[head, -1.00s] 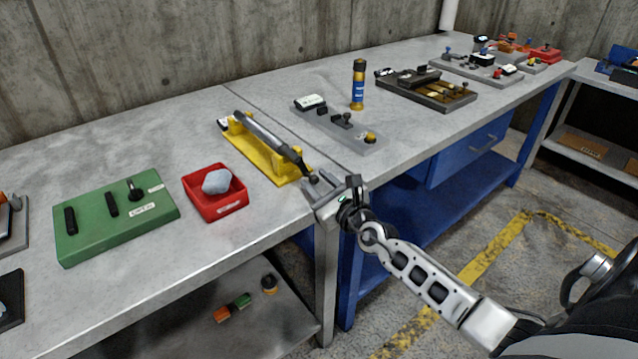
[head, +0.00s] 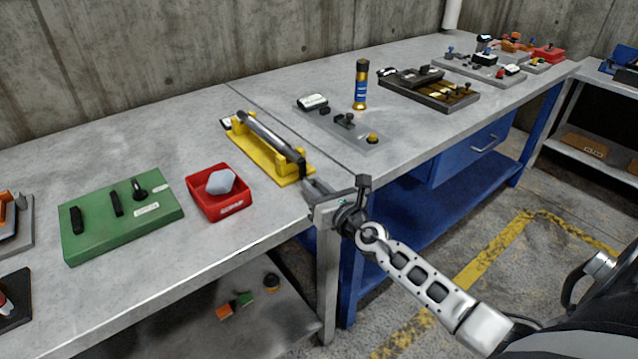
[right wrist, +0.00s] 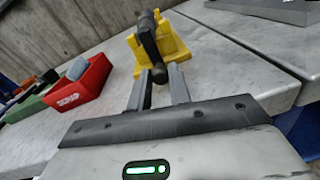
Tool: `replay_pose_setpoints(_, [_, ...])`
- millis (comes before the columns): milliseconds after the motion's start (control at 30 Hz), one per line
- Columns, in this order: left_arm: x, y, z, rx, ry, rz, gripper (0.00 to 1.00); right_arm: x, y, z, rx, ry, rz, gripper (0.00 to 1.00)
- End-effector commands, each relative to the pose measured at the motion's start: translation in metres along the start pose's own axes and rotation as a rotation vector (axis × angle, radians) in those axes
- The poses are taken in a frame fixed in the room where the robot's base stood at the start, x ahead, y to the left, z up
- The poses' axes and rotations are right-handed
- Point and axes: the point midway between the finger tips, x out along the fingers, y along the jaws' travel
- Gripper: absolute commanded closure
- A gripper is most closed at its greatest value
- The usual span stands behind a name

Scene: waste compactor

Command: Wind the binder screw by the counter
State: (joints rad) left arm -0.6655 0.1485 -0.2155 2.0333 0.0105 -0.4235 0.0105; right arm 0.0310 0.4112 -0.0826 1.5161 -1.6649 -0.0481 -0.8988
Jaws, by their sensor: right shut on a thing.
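A yellow fixture (head: 266,160) with a dark grey bar or screw along its top stands on the metal bench near its front edge; I take it for the binder. It also shows in the right wrist view (right wrist: 170,48). My right gripper (head: 312,184) is at its front end. In the right wrist view my right gripper (right wrist: 160,90) is shut on the dark crank handle (right wrist: 147,60), whose lower end sits between the fingers. My left gripper is not in view.
A red bin (head: 221,205) holding a pale lump and a green board (head: 122,222) with black parts lie to the left. A grey plate (head: 352,132), a blue and yellow canister (head: 361,85) and a brown tray (head: 428,92) stand to the right. A lower shelf (head: 245,310) holds small parts.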

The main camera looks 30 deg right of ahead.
Motion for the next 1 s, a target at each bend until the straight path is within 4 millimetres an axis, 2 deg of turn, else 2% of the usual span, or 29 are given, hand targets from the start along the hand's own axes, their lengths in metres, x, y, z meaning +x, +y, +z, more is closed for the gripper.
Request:
replay_pose_setpoints(233, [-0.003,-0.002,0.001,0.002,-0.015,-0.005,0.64,-0.001,0.009,0.001,0.226,0.017,0.004,1.0])
replay_pose_setpoints(500, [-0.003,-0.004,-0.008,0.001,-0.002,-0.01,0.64,-0.002,0.016,0.001,0.406,0.031,0.008,1.0])
replay_pose_setpoints(1000, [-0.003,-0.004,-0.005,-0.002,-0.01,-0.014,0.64,-0.002,0.021,0.002,0.528,0.039,0.011,1.0])
